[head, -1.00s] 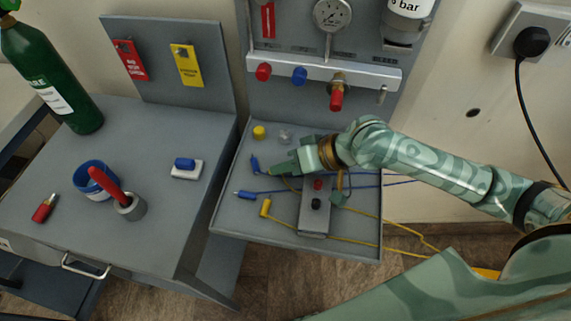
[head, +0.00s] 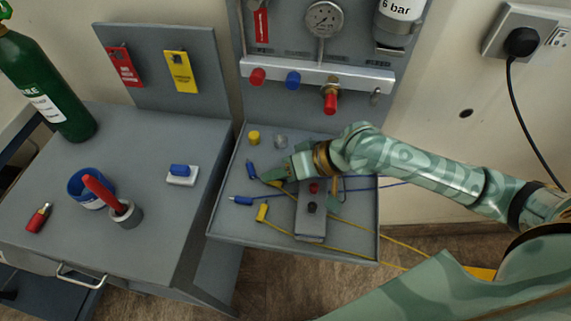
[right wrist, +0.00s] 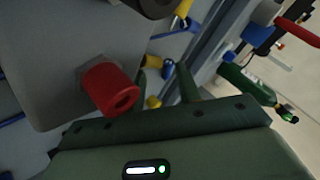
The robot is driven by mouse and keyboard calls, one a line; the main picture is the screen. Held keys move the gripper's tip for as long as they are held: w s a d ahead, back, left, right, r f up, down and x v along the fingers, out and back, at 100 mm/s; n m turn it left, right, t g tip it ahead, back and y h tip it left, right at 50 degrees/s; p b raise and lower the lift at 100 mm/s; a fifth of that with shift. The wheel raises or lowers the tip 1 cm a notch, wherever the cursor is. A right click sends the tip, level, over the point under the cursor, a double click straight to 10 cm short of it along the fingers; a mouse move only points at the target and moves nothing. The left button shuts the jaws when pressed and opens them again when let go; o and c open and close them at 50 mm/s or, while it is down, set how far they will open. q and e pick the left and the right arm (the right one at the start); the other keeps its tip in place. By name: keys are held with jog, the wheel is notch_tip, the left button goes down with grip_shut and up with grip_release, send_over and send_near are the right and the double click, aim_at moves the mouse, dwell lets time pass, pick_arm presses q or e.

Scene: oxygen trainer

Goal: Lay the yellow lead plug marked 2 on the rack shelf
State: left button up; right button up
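The rack shelf (head: 222,227) is a grey tray under the gauge panel. My right gripper (head: 272,175) is low over its middle, beside a blue plug (head: 251,170). In the right wrist view the fingers (right wrist: 165,84) stand apart, with a small yellow piece (right wrist: 153,102) between or just below them. A yellow piece (head: 278,183) also shows at the gripper in the head view, partly hidden. Another yellow plug (head: 262,213) lies at the shelf's front left with its lead running right. No number 2 is legible. My left gripper is out of view.
A grey box with red and black sockets (head: 311,225) stands on the shelf near the gripper. A second blue plug (head: 241,200), a yellow cap (head: 254,137) and a clear cap (head: 281,141) are on the shelf. Loose leads cross it. A grey bench (head: 150,235) adjoins at left.

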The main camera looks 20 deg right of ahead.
jog(key=shift+d+f, duration=0.15)
pick_arm(q)
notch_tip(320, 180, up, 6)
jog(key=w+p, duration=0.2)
jog(key=p, duration=0.4)
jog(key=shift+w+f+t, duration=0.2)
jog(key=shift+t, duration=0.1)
pick_arm(e)
jog(key=v, duration=1.6)
jog(key=shift+r, duration=0.2)
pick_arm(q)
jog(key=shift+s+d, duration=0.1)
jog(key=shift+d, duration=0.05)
pick_arm(e)
jog(key=shift+d, duration=0.1)
